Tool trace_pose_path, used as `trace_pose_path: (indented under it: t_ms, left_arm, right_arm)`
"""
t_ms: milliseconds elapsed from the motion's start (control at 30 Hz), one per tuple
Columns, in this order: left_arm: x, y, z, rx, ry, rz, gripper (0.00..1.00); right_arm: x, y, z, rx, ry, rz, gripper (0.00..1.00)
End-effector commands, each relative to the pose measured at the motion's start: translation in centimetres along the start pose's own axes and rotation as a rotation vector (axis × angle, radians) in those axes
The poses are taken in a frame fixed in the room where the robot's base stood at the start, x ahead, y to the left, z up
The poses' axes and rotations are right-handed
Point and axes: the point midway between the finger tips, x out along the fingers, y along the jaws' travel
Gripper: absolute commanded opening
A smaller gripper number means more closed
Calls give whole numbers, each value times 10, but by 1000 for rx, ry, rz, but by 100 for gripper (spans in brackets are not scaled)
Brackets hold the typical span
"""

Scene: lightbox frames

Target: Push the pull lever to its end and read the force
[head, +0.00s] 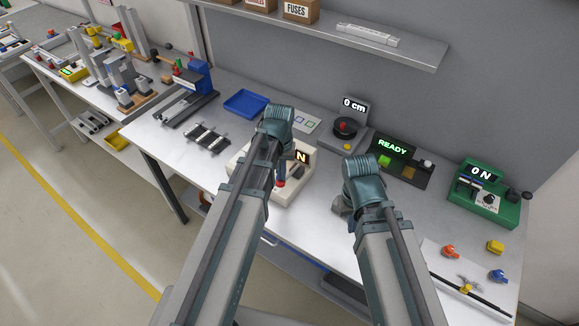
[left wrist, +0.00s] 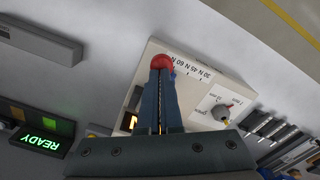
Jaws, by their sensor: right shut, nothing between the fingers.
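The beige force tester (head: 296,188) stands on the bench, its display partly hidden behind my left arm so that only "N" shows. Its lever has a red knob (head: 281,183). In the left wrist view, the red knob (left wrist: 162,61) is right at the tips of my left gripper (left wrist: 160,74). The fingers are close together; whether they grip the knob or only touch it is unclear. The tester's face (left wrist: 188,64) shows a scale with 30 N, 45 N and 60 N and a speed dial (left wrist: 221,112). My right gripper (head: 341,207) is shut and empty, mostly hidden by its arm.
Right of the tester are a device reading "0 cm" (head: 345,128), a "READY" console (head: 399,163) and a green device reading "0 N" (head: 482,194). A blue tray (head: 245,103) and a dark rack (head: 206,138) lie behind left. A shelf (head: 425,52) hangs above.

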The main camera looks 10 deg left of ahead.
Motion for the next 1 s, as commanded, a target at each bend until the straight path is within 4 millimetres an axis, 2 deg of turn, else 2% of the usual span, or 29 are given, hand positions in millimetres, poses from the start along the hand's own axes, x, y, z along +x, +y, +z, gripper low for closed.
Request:
trace_pose_path:
  t_ms: [233, 1000]
  left_arm:
    - [-10, -1, 2, 0, 0, 0, 0]
    - [-81, -13, 23, 0, -1, 0, 0]
  right_arm:
    - [-10, 1, 1, 0, 0, 0, 0]
    - [-80, 8, 5, 8, 0, -2, 0]
